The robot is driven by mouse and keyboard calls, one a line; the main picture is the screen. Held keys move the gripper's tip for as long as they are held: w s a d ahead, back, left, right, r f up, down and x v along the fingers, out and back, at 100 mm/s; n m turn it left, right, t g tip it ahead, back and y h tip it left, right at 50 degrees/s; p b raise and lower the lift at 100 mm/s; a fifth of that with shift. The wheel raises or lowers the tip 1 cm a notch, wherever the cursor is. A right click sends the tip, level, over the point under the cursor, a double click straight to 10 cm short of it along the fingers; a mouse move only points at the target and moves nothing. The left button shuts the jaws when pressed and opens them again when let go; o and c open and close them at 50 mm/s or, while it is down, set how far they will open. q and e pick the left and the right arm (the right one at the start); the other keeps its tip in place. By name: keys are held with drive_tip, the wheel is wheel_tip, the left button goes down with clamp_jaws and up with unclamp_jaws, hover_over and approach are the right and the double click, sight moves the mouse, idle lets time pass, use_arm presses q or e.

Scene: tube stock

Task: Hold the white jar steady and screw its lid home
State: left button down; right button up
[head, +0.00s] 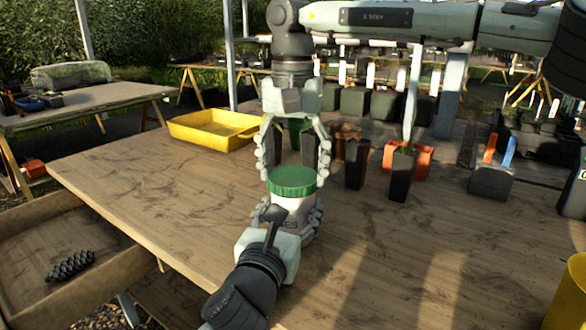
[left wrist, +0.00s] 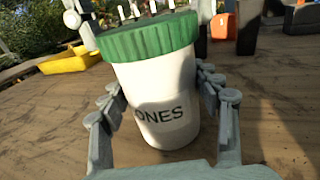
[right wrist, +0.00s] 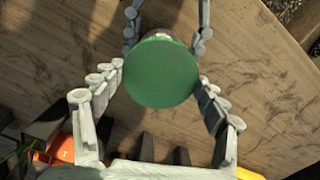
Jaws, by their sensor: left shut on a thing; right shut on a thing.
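The white jar (head: 290,205) stands upright on the wooden table, with its green lid (head: 292,181) on top. In the left wrist view the jar (left wrist: 163,92) carries a label ending in "ONES", and the ribbed lid (left wrist: 148,37) sits on its mouth. My left gripper (head: 287,216) is shut around the jar's body from the near side; its fingers (left wrist: 165,97) show on both sides of it. My right gripper (head: 292,166) comes from above and is shut on the lid. In the right wrist view its fingers touch both sides of the lid's round top (right wrist: 161,72). The lid's threads are hidden.
A yellow tray (head: 215,130) lies at the table's far left. Black pots (head: 402,175) and orange pots (head: 428,158) stand behind and right of the jar. A dark block with orange and blue tags (head: 490,180) and a yellow container (head: 570,295) are at right. The table's left side is clear.

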drive_tip(key=m, duration=0.3)
drive_tip(key=shift+m, duration=0.4)
drive_tip(key=m, duration=0.4)
drive_tip(key=shift+m, duration=0.4)
drive_tip(key=m, duration=0.5)
drive_tip(key=shift+f, duration=0.1)
drive_tip(key=m, duration=0.4)
drive_tip(key=shift+m, duration=0.4)
drive_tip(key=m, duration=1.4)
drive_tip(key=shift+m, duration=0.4)
drive_tip(key=m, duration=0.3)
drive_tip(key=shift+m, duration=0.4)
drive_tip(key=o, duration=1.4)
